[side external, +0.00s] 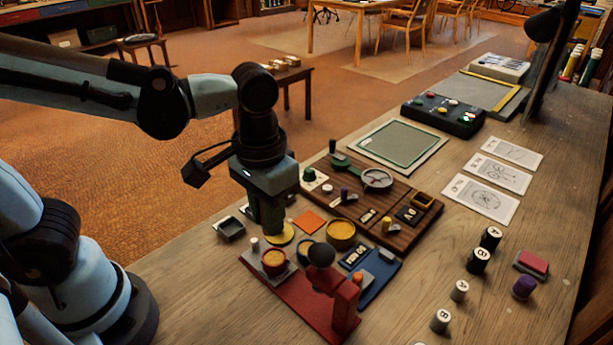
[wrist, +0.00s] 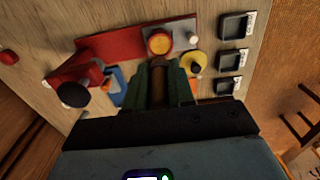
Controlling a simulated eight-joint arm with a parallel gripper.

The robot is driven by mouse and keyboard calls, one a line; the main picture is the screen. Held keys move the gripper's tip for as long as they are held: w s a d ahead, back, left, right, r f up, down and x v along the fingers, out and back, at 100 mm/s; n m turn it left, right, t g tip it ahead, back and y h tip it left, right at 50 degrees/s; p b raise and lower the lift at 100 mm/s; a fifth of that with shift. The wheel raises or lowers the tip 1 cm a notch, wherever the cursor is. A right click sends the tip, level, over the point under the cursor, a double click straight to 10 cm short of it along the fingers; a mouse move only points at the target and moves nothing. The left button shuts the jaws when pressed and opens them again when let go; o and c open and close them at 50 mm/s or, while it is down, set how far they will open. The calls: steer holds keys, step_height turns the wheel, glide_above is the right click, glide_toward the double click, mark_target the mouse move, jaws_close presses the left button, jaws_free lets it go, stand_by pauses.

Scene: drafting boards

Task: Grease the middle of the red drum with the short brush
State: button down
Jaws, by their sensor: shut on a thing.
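My gripper (side external: 268,226) points down just behind the red drum (side external: 273,262) in the side view. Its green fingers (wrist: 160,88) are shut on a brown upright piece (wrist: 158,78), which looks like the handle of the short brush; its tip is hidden. The red drum has an orange-yellow top and sits on a grey plate at the end of a red base (side external: 290,300). In the wrist view the drum (wrist: 159,42) lies just beyond the fingertips. I cannot tell whether the brush touches anything.
A yellow disc (side external: 281,236) lies close beside my gripper. A red stand with a black knob (side external: 321,254), a yellow cup (side external: 341,232) and a blue tray (side external: 376,275) are near the drum. Grey trays (wrist: 232,58) line one side. Bare wood is at the front left.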

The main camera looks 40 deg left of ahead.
steer(key=shift+f, duration=0.15)
steer(key=shift+w+f, duration=0.2)
steer(key=shift+f, duration=2.5)
steer(key=shift+f, duration=0.65)
steer(key=shift+w, duration=0.2)
steer(key=shift+s, duration=0.45)
stand_by(3.8)
